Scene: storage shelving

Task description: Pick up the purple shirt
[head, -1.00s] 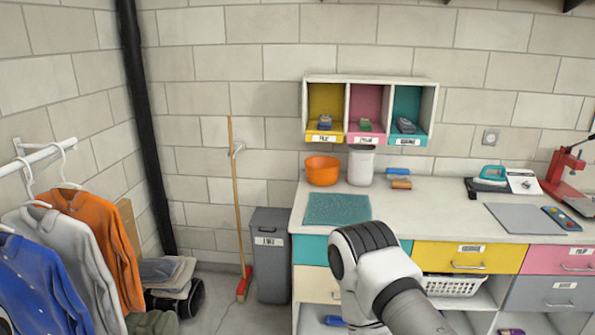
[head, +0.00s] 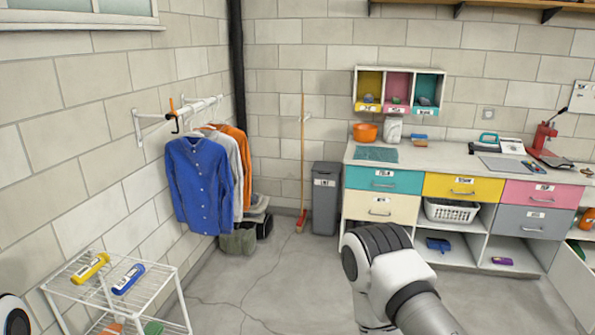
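A small purple folded item (head: 502,261), perhaps the purple shirt, lies in the open bottom compartment under the grey drawer. It is too small to identify for certain. On the wall rail at left hang a blue shirt (head: 198,185), a light grey shirt (head: 236,165) partly hidden behind it, and an orange shirt (head: 243,150); none of these looks purple. A link of my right arm shows at lower centre and a bit of my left arm at the lower left edge. Neither gripper is in view.
A blue item (head: 438,244) lies in the neighbouring compartment below a white basket (head: 452,213). A grey bin (head: 326,200) stands left of the workbench (head: 440,153). A white wire rack (head: 150,268) stands at lower left. The floor (head: 290,275) between is clear.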

